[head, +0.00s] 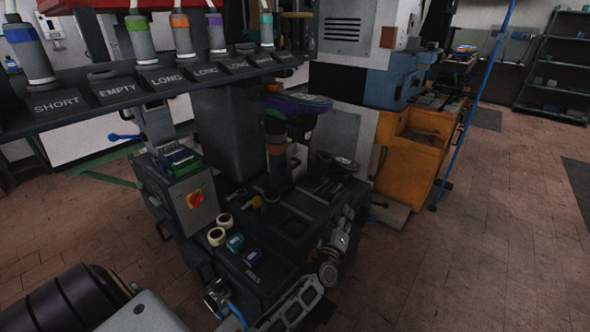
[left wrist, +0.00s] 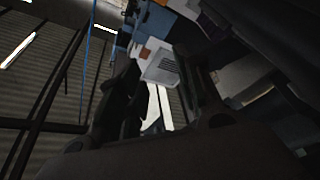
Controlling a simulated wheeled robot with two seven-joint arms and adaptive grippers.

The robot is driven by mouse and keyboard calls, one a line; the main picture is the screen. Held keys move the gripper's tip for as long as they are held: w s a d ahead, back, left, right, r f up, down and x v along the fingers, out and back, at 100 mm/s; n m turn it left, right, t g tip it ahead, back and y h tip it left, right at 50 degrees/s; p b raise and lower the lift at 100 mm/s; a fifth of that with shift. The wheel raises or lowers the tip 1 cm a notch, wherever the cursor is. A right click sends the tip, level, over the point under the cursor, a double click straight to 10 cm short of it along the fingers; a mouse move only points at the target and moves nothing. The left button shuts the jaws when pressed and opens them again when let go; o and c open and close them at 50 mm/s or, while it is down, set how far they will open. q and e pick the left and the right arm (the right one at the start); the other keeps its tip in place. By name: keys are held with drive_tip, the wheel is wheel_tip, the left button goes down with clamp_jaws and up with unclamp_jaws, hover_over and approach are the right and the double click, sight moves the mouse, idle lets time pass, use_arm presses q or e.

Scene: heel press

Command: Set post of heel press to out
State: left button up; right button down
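The heel press (head: 245,215) is a dark machine in the middle of the head view. My left gripper (head: 297,303) shows partly at the bottom edge, low in front of the press and apart from the post. In the left wrist view, two dark finger shapes (left wrist: 158,95) stand apart with background between them. No held object shows. My right gripper is in neither view.
A rack (head: 150,82) above the press holds several colour-banded posts over labels such as SHORT, EMPTY and LONG. A control box (head: 194,200) with a red knob is on the press's left. A blue pole (head: 475,105) and orange cabinet (head: 410,155) stand right.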

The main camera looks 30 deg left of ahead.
use_arm(q)
drive_tip(key=a+r+n+g+y+b, duration=0.1)
drive_tip(key=a+r+n+g+y, duration=0.2)
drive_tip(key=n, duration=0.6)
drive_tip(key=s+a+r+n+g+y+b, duration=0.1)
drive_tip(key=a+r+n+g+y, duration=0.2)
drive_tip(key=a+n+g+y, duration=0.4)
drive_tip(key=shift+s+a+r+n+g+y, duration=0.35)
drive_tip(key=shift+a+n+y, duration=0.75)
drive_tip(key=shift+y, duration=0.8)
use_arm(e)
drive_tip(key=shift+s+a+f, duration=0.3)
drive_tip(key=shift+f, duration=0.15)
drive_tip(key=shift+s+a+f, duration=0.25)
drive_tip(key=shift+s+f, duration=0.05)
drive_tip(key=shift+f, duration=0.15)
use_arm(q)
drive_tip(key=shift+w, duration=0.15)
